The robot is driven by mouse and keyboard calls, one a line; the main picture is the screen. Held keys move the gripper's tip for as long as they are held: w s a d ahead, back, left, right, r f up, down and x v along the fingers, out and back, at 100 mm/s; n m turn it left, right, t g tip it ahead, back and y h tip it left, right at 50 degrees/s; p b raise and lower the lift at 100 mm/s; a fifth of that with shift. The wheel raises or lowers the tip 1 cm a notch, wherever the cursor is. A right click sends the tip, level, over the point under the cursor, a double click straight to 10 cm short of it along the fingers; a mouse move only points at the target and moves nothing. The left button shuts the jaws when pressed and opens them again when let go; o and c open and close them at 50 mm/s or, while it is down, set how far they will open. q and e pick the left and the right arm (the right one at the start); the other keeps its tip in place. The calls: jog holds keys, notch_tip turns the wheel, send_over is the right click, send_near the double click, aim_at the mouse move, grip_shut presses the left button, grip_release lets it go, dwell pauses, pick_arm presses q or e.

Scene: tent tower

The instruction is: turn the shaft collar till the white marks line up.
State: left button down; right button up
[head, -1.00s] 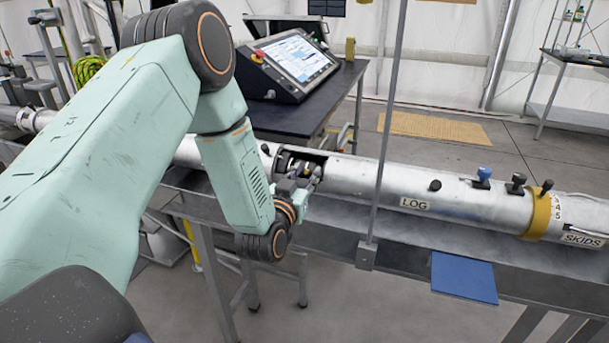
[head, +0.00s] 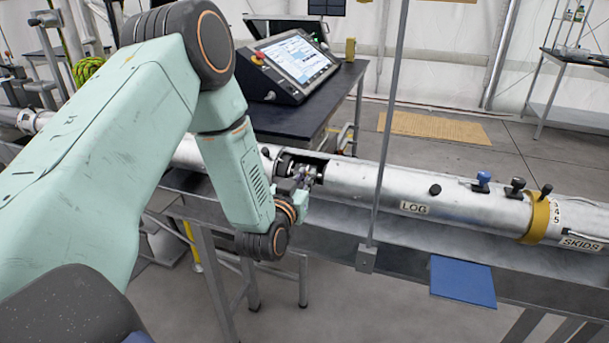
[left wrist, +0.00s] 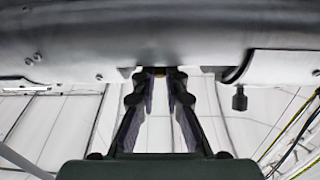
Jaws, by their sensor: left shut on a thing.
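A silver tube (head: 380,185) lies across the bench, with a dark cut-out window left of its middle. The shaft parts (head: 285,164) show in this window, dark and metallic. My left gripper (head: 305,172) reaches into the window from the front. In the left wrist view its two fingers (left wrist: 157,73) meet the tube's underside in the picture and are shut on a part mostly hidden between the tips. I take it to be the shaft collar; a small brass-coloured bit shows there. The white marks cannot be made out. My right gripper is not in view.
Several knobs, one blue (head: 482,181), and a yellow band (head: 539,217) sit along the tube's right part. A thin upright post (head: 388,130) stands in front of the tube. A blue plate (head: 463,280) sticks out at the bench front. A console (head: 297,63) stands behind.

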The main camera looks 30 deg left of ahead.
pick_arm(q)
jog(key=shift+w+a+r+g+h+p, duration=0.15)
jog(key=shift+r+g+p, duration=0.35)
jog(key=shift+p, duration=0.75)
jog(key=shift+w+d+r+g+h+p, duration=0.1)
jog(key=shift+w+r+g+p, duration=0.3)
jog(key=shift+p, duration=0.85)
jog(key=shift+w+a+r+g+h+p, duration=0.2)
jog(key=shift+g+p, duration=0.5)
jog(key=shift+p, duration=0.55)
jog(key=shift+w+r+g+p, duration=0.1)
jog(key=shift+w+g+p, duration=0.1)
jog(key=shift+g+p, duration=1.05)
jog(key=shift+t, duration=0.25)
jog(key=c, duration=1.4)
grip_release()
jog(key=shift+s, duration=0.1)
jog(key=v, duration=1.2)
jog(key=shift+a, duration=0.2)
